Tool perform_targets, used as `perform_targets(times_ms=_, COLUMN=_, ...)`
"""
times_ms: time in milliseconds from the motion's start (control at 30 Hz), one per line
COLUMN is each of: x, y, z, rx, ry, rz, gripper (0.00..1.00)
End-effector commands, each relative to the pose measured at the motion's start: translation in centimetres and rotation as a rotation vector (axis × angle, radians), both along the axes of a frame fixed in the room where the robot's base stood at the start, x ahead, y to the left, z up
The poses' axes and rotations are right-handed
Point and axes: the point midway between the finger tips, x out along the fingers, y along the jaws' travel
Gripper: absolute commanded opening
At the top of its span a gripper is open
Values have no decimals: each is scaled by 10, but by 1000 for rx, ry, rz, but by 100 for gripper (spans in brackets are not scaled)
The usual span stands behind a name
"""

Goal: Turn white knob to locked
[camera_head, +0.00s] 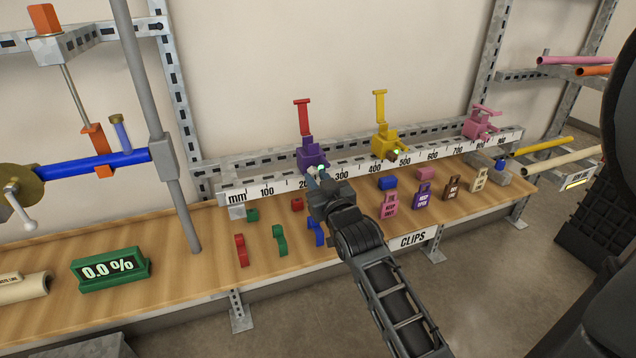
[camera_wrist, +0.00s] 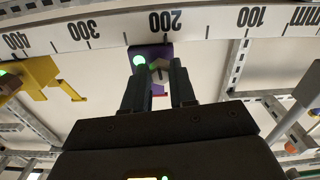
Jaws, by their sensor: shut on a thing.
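My gripper (camera_head: 318,176) reaches up to the purple clamp (camera_head: 312,153) on the ruled rail, near the 200 mark. In the wrist view its two dark fingers (camera_wrist: 160,77) stand on either side of a small pale, faceted knob (camera_wrist: 160,67) on the front of the purple clamp (camera_wrist: 151,52). The gripper is shut on this knob. A green light (camera_wrist: 139,60) glows beside the knob. In the head view the fingers hide the knob. A red upright handle (camera_head: 303,115) rises above the clamp. I cannot read any locked mark.
A yellow clamp (camera_head: 385,141) and a pink clamp (camera_head: 479,124) sit farther right on the rail (camera_head: 350,172). Coloured clips and tags, such as a pink tag (camera_head: 389,205), lie along the wooden shelf (camera_head: 200,270). A grey post (camera_head: 160,130) stands to the left.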

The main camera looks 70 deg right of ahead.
Motion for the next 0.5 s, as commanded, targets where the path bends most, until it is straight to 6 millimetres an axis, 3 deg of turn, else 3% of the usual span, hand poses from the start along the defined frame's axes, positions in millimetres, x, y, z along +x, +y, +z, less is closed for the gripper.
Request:
perform_targets(times_ms=133, x=0, y=0, z=0, rx=-1, ry=1, rz=0, gripper=0)
perform_targets(times_ms=167, x=0, y=0, z=0, rx=-1, ry=1, rz=0, gripper=28)
perform_targets(times_ms=233, x=0, y=0, z=0, rx=-1, ry=1, rz=0, gripper=34)
perform_targets(times_ms=500, x=0, y=1, z=0, rx=-1, ry=2, rz=0, gripper=36)
